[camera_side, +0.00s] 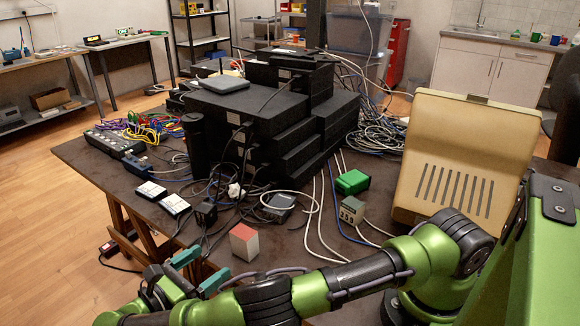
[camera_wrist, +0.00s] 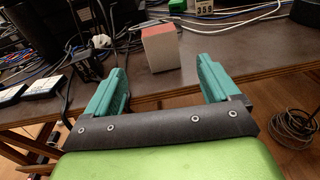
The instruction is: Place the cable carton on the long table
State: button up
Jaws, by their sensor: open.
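A small box-shaped carton (camera_side: 244,242), pale grey-white with a red top, stands upright near the front edge of the dark brown table (camera_side: 88,164). I take it to be the cable carton; no label on it is readable. My gripper (camera_side: 200,269) has two green fingers, spread apart and empty, just beyond the table's front edge, left of the carton in the side view. In the wrist view the carton (camera_wrist: 160,48) shows beyond the fingertips, between their directions, untouched.
Black stacked equipment (camera_side: 270,115) fills the middle of the table. A green block (camera_side: 352,182), a grey connector box (camera_side: 351,210) and loose cables lie behind the carton. A beige slotted panel (camera_side: 465,155) stands at right. A long bench (camera_side: 60,55) runs along the back left wall.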

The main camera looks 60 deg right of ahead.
jog(key=s+d+r+m+g+y, duration=0.25)
jog(key=d+r+m+y, duration=0.55)
jog(key=d+r+y, duration=0.5)
jog(key=s+r+m+t+y, duration=0.3)
jog(key=s+r+m+t, duration=0.1)
jog(key=s, duration=0.4)
jog(key=s+d+r+m+t+y, duration=0.1)
jog(key=s+r+m+t+y, duration=0.2)
jog(key=s+m+t, duration=0.4)
jog(key=shift+s+d+r+m, duration=0.25)
jog(key=shift+s+r+m, duration=0.15)
jog(key=shift+r+m, duration=0.6)
